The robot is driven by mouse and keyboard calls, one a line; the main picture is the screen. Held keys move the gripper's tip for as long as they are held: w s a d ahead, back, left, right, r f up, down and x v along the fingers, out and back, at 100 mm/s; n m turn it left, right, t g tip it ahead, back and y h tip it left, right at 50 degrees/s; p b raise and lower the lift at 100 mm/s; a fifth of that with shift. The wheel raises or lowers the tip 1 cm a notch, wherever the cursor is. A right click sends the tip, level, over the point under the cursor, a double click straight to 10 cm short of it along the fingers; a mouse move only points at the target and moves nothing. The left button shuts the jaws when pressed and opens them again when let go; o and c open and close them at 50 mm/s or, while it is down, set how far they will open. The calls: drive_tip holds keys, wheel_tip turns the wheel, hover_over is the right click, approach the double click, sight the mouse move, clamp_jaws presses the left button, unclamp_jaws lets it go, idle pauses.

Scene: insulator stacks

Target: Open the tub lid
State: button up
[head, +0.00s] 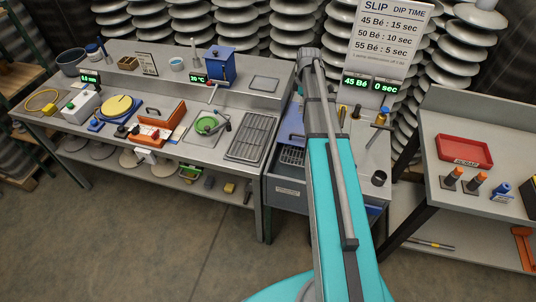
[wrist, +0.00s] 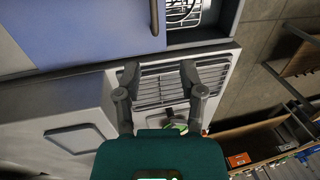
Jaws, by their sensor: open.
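The tub's blue lid (wrist: 90,30) is a flat panel filling the upper left of the wrist view. It also shows in the head view (head: 290,122), just left of my arm and partly hidden by it. Beside the lid, part of the tub's opening shows a wire rack (wrist: 184,12), so the lid does not cover everything. My gripper (wrist: 160,70) is open and empty, its two fingers spread over a slatted metal grille (wrist: 165,88), apart from the lid. In the head view my arm hides the gripper.
A red tray (head: 463,151) lies on the right bench. The floor in front is clear.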

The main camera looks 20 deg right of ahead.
drive_tip(key=s+a+f+m+b, duration=0.2)
drive_tip(key=s+a+f+b, duration=0.1)
drive_tip(key=s+a, duration=0.1)
drive_tip(key=s+a+f+m+b, duration=0.3)
drive_tip(key=s+a, duration=0.1)
drive_tip(key=a, duration=0.3)
drive_tip(key=s+a+f+m+t+h+b, duration=0.1)
drive_tip(key=s+a+f+m+b, duration=0.2)
drive_tip(key=a, duration=0.3)
drive_tip(key=shift+s+a, duration=0.1)
drive_tip(key=shift+s, duration=0.7)
drive_tip(key=shift+s+a+f+m, duration=0.15)
drive_tip(key=shift+a+m, duration=0.05)
drive_tip(key=shift+m, duration=0.1)
drive_tip(key=shift+s, duration=0.1)
drive_tip(key=s+a+m, duration=0.2)
drive_tip(key=s+a, duration=0.2)
drive_tip(key=shift+s+m+t, duration=0.2)
drive_tip(key=shift+m+t, duration=0.1)
drive_tip(key=shift+t, duration=0.1)
drive_tip(key=shift+s, duration=0.15)
